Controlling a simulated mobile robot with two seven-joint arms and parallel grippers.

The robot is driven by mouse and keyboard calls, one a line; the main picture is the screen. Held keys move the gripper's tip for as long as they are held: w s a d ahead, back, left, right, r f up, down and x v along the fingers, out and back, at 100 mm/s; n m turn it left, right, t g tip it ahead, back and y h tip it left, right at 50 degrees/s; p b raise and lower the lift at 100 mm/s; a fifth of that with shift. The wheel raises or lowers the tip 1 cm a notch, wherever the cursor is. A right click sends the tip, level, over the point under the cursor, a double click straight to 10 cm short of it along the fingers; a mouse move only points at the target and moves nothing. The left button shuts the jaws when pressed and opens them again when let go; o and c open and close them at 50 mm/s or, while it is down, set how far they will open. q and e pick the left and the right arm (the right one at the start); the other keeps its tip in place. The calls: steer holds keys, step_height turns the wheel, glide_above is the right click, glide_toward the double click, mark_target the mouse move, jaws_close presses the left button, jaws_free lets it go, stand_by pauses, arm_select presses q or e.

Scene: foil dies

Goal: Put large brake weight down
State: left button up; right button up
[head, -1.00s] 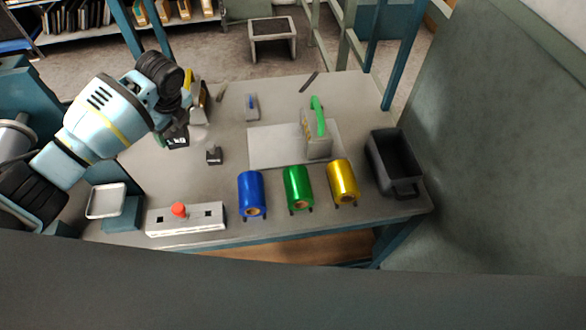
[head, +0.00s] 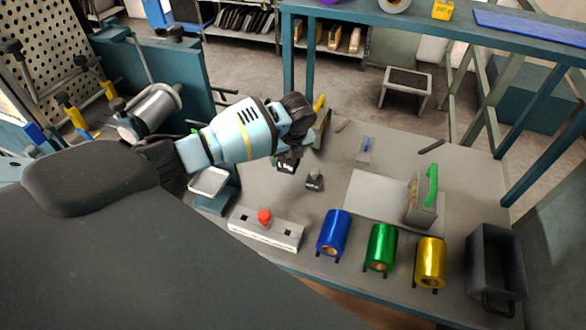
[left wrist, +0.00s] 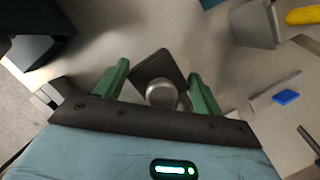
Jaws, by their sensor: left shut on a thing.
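My left gripper (head: 289,154) comes in from the left and is shut on the large brake weight (head: 287,166), a dark block with a white label. In the left wrist view, the weight's dark plate (left wrist: 157,66) and silver knob lie between the green fingers of my left gripper (left wrist: 160,86). A smaller dark weight (head: 314,181) stands on the grey table (head: 345,155), right of the large one and nearer to me. I cannot tell whether the large weight touches the table. My right gripper is not in view.
Blue (head: 333,232), green (head: 380,247) and gold (head: 430,261) foil rolls stand along the near edge. A control box with a red button (head: 265,217) sits left of them. A black bin (head: 495,262) is at the right. A green-handled block (head: 424,203) stands on a pale plate.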

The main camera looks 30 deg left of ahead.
mark_target(289, 166)
arm_select(q)
steer(key=shift+w+f, duration=0.1)
steer(key=shift+f, duration=0.65)
steer(key=shift+f+b, duration=0.3)
steer(key=shift+f, duration=1.4)
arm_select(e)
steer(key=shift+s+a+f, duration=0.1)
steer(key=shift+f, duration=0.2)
arm_select(q)
steer(key=shift+f, duration=0.15)
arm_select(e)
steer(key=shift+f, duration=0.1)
arm_select(q)
steer(key=o, duration=1.9)
steer(key=shift+f, duration=0.1)
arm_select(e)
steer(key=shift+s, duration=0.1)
arm_select(q)
steer(key=shift+d+r, duration=0.1)
steer(key=shift+r, duration=0.35)
steer(key=p+v, duration=0.2)
steer(key=v, duration=0.9)
steer(key=shift+r, duration=0.15)
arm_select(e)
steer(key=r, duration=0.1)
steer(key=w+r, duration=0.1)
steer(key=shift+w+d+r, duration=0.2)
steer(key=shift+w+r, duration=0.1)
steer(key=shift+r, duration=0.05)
